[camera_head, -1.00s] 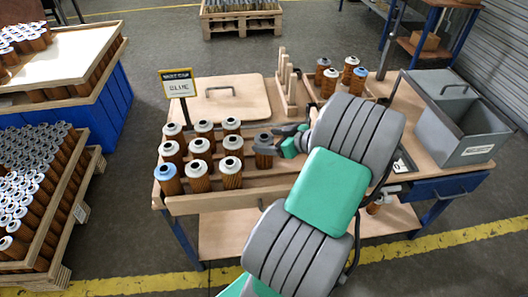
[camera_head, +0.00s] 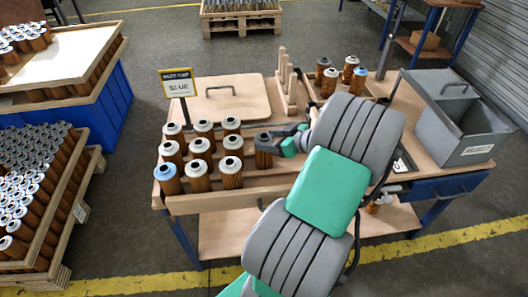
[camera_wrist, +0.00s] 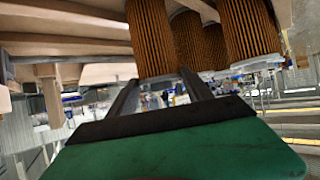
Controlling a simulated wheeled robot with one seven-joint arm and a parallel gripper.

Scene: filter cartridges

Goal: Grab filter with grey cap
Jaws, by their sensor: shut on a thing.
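A filter with a dark grey cap (camera_head: 264,139) and a brown pleated body stands at the right end of the rows on the near part of the workbench. My gripper (camera_head: 272,149) reaches it from the right and is shut on it.
Several light-capped filters (camera_head: 204,143) and one blue-capped filter (camera_head: 168,179) stand close to its left. A sign (camera_head: 176,83) rises behind them. A wooden board (camera_head: 225,98) lies behind, and a grey bin (camera_head: 465,128) stands at right. More filters (camera_head: 350,68) stand at the back.

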